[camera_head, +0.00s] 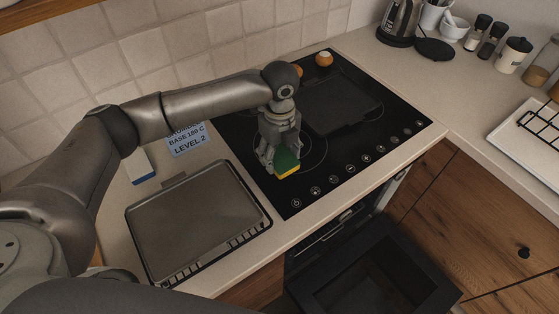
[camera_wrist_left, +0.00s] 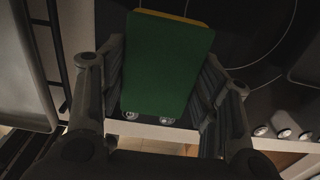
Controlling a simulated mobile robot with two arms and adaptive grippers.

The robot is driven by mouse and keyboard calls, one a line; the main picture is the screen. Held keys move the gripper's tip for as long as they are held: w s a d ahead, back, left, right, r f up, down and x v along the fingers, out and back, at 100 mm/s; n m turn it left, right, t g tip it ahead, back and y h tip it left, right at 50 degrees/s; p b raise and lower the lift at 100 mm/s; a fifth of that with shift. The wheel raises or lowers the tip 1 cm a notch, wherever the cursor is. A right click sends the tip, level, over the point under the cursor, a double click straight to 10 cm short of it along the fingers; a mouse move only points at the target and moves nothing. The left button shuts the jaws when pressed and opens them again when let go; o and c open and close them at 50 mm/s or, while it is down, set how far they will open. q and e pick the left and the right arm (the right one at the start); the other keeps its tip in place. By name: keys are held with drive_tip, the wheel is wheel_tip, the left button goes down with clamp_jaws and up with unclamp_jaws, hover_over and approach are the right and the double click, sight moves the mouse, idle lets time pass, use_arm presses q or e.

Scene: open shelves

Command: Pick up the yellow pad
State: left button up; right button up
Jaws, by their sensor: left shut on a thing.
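The yellow pad (camera_head: 287,164) has a green top face and a yellow layer beneath. In the head view it is in my left gripper (camera_head: 277,155), over the front left part of the black cooktop. In the left wrist view the pad (camera_wrist_left: 167,65) shows its green face, with a thin yellow edge at the top. My left gripper (camera_wrist_left: 165,95) is shut on it, with a finger on each side. I cannot tell whether the pad touches the glass. My right gripper is not in view.
A grey griddle tray (camera_head: 195,220) lies left of the cooktop (camera_head: 240,130). A blue and white sponge (camera_head: 141,168) and a blue sign (camera_head: 187,139) are behind it. A dark pan (camera_head: 340,103) is on the cooktop. An open oven door (camera_head: 375,275) juts out below.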

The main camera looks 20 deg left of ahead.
use_arm(q)
drive_tip(key=s+d+r+b, duration=0.2)
drive_tip(key=s+d+r, duration=0.5)
drive_tip(key=s+r, duration=0.3)
drive_tip(key=shift+s+d+r+b, duration=0.2)
drive_tip(key=shift+s+d+b, duration=0.15)
drive_tip(key=shift+s, duration=0.55)
drive_tip(key=shift+o, duration=1.2)
drive_tip(key=c, duration=0.3)
drive_tip(key=shift+a, duration=0.1)
